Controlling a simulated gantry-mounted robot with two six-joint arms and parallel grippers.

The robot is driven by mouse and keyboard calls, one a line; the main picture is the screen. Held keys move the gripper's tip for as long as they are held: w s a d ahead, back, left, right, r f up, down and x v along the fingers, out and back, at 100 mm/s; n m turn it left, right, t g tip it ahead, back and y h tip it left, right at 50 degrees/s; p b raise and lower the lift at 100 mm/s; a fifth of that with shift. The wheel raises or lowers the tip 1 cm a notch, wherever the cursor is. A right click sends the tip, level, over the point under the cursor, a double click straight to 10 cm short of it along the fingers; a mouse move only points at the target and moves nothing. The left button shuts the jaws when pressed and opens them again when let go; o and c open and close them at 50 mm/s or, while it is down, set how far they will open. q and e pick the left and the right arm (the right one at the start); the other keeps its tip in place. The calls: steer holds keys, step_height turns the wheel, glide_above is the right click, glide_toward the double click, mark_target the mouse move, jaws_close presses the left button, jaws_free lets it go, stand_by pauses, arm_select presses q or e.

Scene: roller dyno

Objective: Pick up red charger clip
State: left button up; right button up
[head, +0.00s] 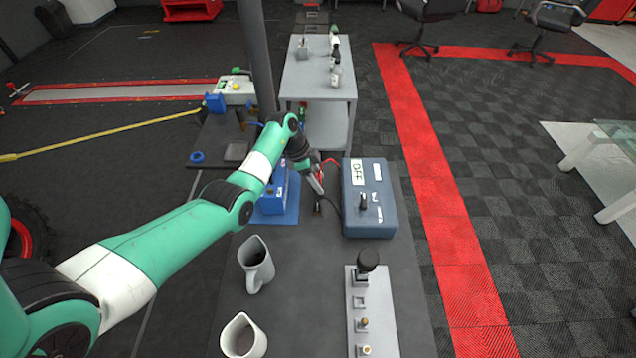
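A blue charger box (370,215) with an "OFF" label and a black knob stands on the dark table. A red cable and what looks like the red charger clip (321,171) show at its left edge, close to my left gripper. My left gripper (317,190) points down just left of the box, above the table. It is small and dark here, and I cannot tell whether its fingers are apart or closed on the clip. A black cable or clip lies by the fingertips. My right gripper is not in view.
A blue battery-like block on a blue tray (285,212) stands left of the gripper, partly behind my arm.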

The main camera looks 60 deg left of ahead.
arm_select(q)
jaws_close()
